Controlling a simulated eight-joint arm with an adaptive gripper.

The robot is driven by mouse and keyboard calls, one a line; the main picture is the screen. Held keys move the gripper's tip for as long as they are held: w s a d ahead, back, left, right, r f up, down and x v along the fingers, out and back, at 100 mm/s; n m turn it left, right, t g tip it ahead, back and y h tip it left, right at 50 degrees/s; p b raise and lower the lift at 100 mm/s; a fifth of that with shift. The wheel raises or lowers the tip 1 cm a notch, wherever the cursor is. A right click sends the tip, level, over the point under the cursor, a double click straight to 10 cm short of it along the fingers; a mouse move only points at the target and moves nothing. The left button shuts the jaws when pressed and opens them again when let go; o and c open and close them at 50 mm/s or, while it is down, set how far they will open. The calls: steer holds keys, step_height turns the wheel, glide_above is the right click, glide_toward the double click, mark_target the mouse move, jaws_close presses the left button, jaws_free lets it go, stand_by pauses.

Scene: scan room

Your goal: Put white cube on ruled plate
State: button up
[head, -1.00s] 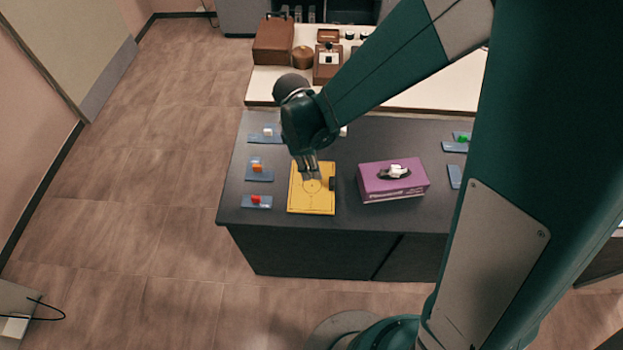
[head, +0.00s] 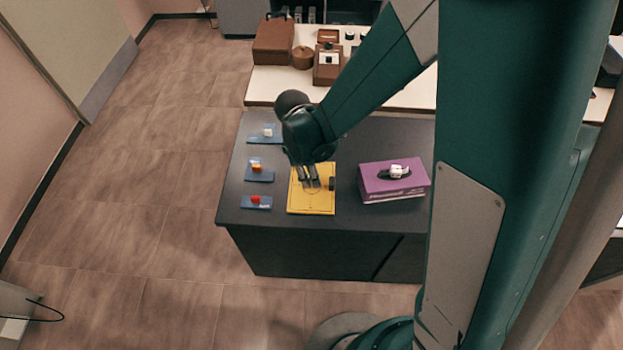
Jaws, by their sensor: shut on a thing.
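A yellow plate (head: 311,204) with thin dark lines and a circle lies on the dark table; I take it for the ruled plate. My gripper (head: 312,185) is low over its middle, fingers pointing down. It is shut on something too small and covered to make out. Whether the fingers touch the plate I cannot tell. A small white block (head: 267,132) sits on a blue plate (head: 257,140) at the table's back left, apart from my gripper.
Left of the yellow plate, an orange block (head: 256,168) and a red block (head: 255,199) sit on blue plates. A purple tissue box (head: 394,188) stands to the right. A white counter (head: 270,88) with brown boxes is behind. My arm hides the table's right side.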

steer(key=shift+f, duration=0.6)
steer(key=shift+f, duration=0.2)
steer(key=o, duration=0.7)
steer(key=shift+o, duration=0.2)
steer(key=shift+r, duration=0.25)
step_height(320, 180, up, 12)
steer(key=a+p, duration=0.1)
steer(key=shift+a+p, duration=0.3)
steer(key=shift+a, duration=0.1)
steer(key=shift+f, duration=0.1)
stand_by(0.3)
